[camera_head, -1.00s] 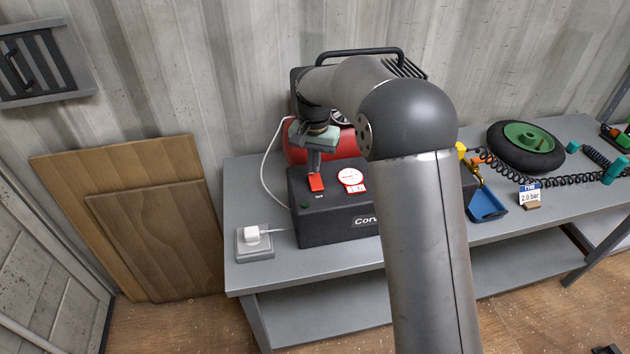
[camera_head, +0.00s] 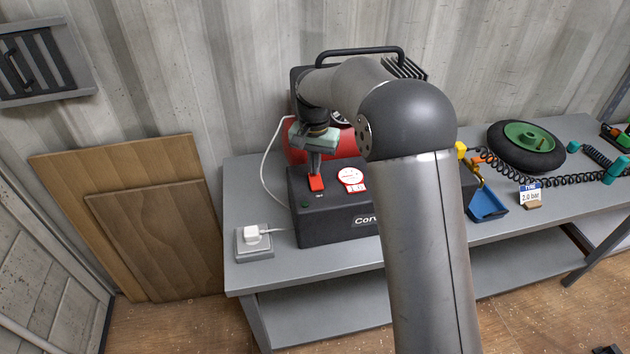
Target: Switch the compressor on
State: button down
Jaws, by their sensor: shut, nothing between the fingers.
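The compressor (camera_head: 325,224) has a dark box front and a red tank behind it, and it stands on the grey bench. On its top are a red switch (camera_head: 316,184), a round white gauge and a small green spot (camera_head: 305,204). My gripper (camera_head: 316,174) points down with its fingers shut and empty, right at the back edge of the red switch. I cannot tell whether the fingertips touch it. My arm hides the right part of the compressor.
A white plug (camera_head: 251,234) sits in a socket block on the bench (camera_head: 270,270). To the right are a blue tray (camera_head: 487,205), a "2.0 bar" sign (camera_head: 530,194), a wheel (camera_head: 526,148) and a coiled hose (camera_head: 545,179). Wooden boards (camera_head: 160,235) lean at the left.

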jog(key=shift+f+b, duration=0.35)
jog(key=shift+f, duration=0.35)
jog(key=shift+r, duration=0.1)
jog(key=shift+r+p, duration=2.65)
jog(key=shift+r, duration=0.85)
jog(key=s+d+r+n, duration=0.1)
jog(key=s+d+r, duration=0.2)
jog(key=s+d, duration=0.3)
jog(key=s+d+r, duration=0.3)
jog(key=s+d, duration=0.2)
jog(key=s, duration=0.4)
jog(key=s+d+f+n, duration=0.1)
jog(key=s+d+f, duration=0.1)
jog(key=s, duration=0.7)
jog(key=s+d+f+n+t, duration=0.1)
jog(key=s+d, duration=0.3)
jog(key=s, duration=0.6)
jog(key=shift+s+d+f, duration=0.15)
jog(key=shift+f, duration=0.45)
